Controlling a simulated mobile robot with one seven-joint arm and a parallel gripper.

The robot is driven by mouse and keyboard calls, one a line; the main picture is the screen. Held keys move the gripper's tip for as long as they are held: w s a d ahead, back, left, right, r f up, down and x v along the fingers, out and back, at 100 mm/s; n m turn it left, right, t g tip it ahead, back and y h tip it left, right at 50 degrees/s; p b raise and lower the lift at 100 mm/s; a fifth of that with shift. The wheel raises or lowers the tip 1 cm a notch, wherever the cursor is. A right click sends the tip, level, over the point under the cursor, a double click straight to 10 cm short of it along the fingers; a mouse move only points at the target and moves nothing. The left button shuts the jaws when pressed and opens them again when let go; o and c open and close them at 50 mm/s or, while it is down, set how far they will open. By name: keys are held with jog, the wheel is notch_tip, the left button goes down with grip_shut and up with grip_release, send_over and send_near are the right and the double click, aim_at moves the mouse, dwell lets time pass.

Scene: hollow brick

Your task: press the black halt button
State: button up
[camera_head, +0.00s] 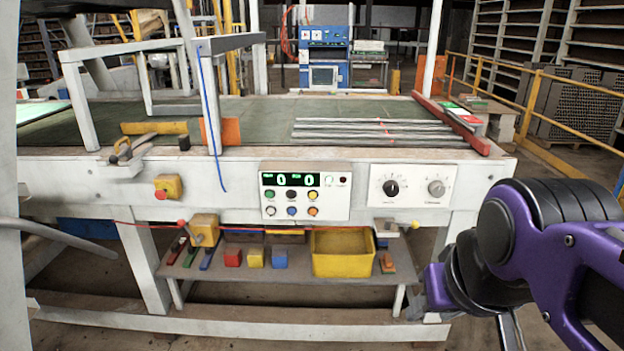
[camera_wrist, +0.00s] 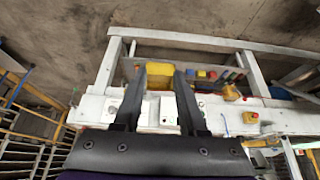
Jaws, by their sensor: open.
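The control panel (camera_head: 333,204) is a pale box on the bench front with a green-lit display. Below the display are two rows of small round buttons in green, black, orange, white and blue. The black button (camera_head: 291,194) is in the middle of the upper row. My gripper (camera_wrist: 159,74) is open and empty in the wrist view, its two dark fingers spread apart. In the head view my arm is at the lower right, well right of and below the panel. The fingers hide part of the bench front in the wrist view, and I cannot pick out the black button there.
Right of the panel is a plate with a black knob (camera_head: 391,188) and a grey knob (camera_head: 436,188). A red button on a yellow box (camera_head: 168,187) is at left. A yellow bin (camera_head: 342,253) and coloured blocks sit on the lower shelf. Open floor lies in front.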

grip_shut()
dwell(1.4)
